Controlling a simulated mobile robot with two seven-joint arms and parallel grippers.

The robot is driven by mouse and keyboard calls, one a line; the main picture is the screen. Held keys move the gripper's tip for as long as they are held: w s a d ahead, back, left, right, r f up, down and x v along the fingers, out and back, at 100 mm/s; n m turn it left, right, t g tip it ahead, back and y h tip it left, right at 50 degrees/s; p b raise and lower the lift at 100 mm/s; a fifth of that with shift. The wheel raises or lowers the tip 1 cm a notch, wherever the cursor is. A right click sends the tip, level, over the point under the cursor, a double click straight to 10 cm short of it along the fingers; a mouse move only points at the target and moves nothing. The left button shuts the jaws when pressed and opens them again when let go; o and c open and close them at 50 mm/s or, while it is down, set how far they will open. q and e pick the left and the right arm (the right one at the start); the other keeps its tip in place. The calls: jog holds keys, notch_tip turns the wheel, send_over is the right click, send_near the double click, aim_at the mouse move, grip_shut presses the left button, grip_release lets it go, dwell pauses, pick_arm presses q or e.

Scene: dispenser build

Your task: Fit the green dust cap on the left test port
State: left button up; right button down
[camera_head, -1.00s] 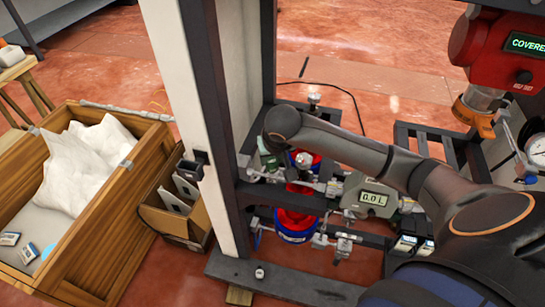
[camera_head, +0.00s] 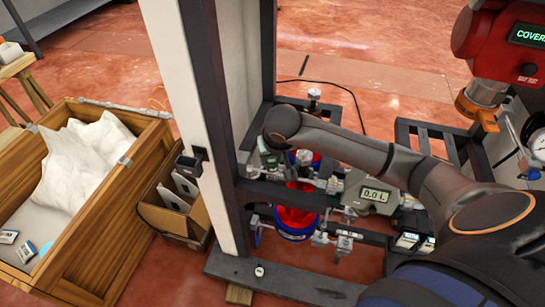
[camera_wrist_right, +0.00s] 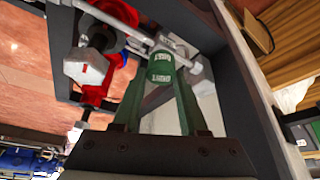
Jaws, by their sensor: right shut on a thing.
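The green dust cap (camera_wrist_right: 160,66), with white lettering, is between the fingertips of my right gripper (camera_wrist_right: 161,80) in the right wrist view. My right gripper is shut on it. The cap is up against a metal pipe fitting (camera_wrist_right: 196,70); I cannot tell whether it is seated on the test port, whose opening is hidden. In the head view my right arm reaches in from the right, and my right gripper (camera_head: 268,157) points down at the left end of the pipework (camera_head: 262,178), beside the post. My left gripper is not in view.
A white post (camera_head: 205,110) and dark frame stand close left of my right gripper. Red valve parts (camera_head: 297,222) and a gauge reading 0.0 (camera_head: 375,195) are to the right. A wooden crate (camera_head: 110,235) and a cardboard box (camera_head: 185,222) stand at left.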

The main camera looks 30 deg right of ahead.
jog(key=shift+c, duration=0.2)
grip_release()
dwell(0.3)
jog(key=shift+r+p, duration=2.1)
jog(key=shift+r, duration=0.95)
